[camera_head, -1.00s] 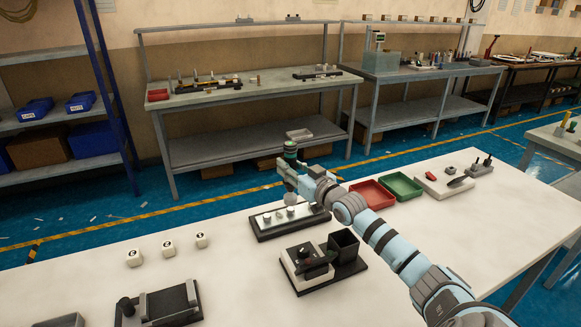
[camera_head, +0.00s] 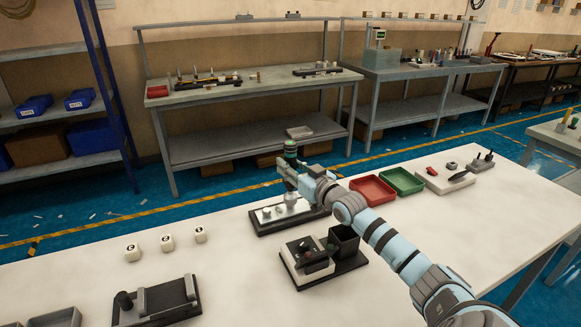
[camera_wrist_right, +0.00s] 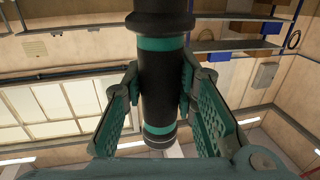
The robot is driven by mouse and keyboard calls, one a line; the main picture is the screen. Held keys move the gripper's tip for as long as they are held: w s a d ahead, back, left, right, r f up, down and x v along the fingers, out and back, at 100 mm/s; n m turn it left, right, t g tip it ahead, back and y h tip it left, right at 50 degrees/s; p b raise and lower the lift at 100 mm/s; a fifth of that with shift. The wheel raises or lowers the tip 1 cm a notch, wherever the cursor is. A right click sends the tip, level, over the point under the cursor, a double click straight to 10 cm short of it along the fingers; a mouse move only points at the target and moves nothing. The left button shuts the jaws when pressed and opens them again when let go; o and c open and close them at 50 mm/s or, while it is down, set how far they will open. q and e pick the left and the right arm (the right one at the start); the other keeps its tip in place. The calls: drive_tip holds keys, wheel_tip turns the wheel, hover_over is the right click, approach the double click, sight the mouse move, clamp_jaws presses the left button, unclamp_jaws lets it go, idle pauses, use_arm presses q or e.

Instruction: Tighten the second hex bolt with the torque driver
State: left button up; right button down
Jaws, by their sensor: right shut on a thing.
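The torque driver (camera_head: 290,152), dark with green bands, stands roughly upright above the dark-edged fixture plate (camera_head: 262,228). My right gripper (camera_head: 291,171) is shut around it. The right wrist view shows the driver (camera_wrist_right: 158,75) between the two green ridged fingers of the gripper (camera_wrist_right: 158,92). The driver's lower end reaches down to the plate, over or on one bolt; I cannot tell whether it is seated. Small silver bolts (camera_head: 267,212) show on the plate's left part. The bolt under the driver is hidden. My left gripper is out of view.
A black fixture with an open box (camera_head: 343,243) stands close in front of the plate. Red (camera_head: 371,188) and green (camera_head: 402,181) trays lie to the right, behind my right arm. White cubes (camera_head: 167,243) and another black fixture (camera_head: 158,303) are at left. White table is clear between them.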

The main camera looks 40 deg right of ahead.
drive_tip(key=shift+f+b, duration=1.1)
drive_tip(key=shift+b, duration=0.05)
idle(1.1)
drive_tip(key=shift+s, duration=0.1)
idle(1.7)
